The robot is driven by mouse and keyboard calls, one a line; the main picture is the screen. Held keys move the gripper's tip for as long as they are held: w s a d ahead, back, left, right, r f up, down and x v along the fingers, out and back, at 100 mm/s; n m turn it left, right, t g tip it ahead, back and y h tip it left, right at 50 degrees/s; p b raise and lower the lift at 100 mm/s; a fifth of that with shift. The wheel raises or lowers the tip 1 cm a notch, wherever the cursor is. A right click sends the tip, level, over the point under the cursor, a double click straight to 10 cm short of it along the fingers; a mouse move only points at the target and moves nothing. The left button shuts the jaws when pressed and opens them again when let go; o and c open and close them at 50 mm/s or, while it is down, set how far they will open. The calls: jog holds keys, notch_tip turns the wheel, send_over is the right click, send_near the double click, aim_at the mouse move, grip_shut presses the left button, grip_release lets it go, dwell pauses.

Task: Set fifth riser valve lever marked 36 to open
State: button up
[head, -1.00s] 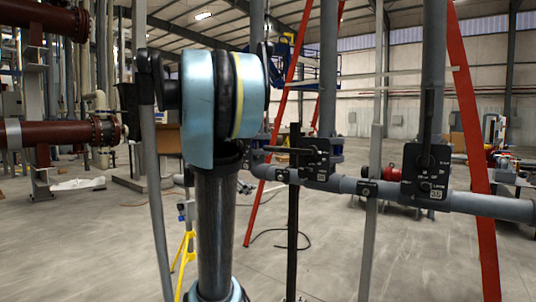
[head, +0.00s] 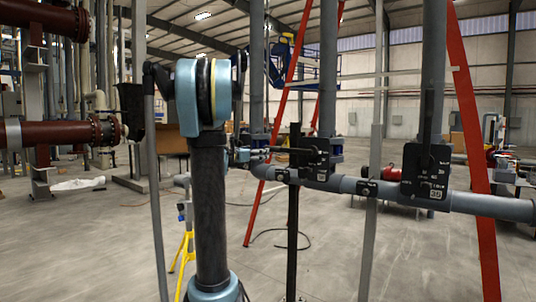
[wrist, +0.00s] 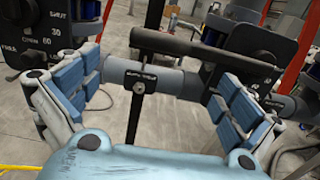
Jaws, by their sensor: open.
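A black valve lever (wrist: 205,48) lies nearly level between my open fingers in the wrist view, not gripped. In the head view this lever (head: 284,150) seems to point left from the middle valve's black plate (head: 318,160). My gripper (wrist: 165,100) is open around the near side of the lever; whether it touches cannot be told. In the head view the gripper (head: 243,155) is partly hidden behind my arm, at the lever's left end. The right valve plate (head: 425,182) has an upright lever (head: 431,118); its number looks like 35 or 36, too small to be sure.
A grey pipe (head: 490,206) runs behind the plates, with upright risers (head: 328,70). A black post (wrist: 135,115) is below the lever. Red slanted legs (head: 470,140) stand at the right.

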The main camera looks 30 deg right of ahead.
aim_at(271, 149)
jog(key=x, duration=1)
jog(key=shift+w+d, duration=0.15)
jog(key=shift+d, duration=0.2)
jog(key=shift+c, duration=0.6)
jog(key=shift+r, duration=0.2)
jog(key=c, duration=1.2)
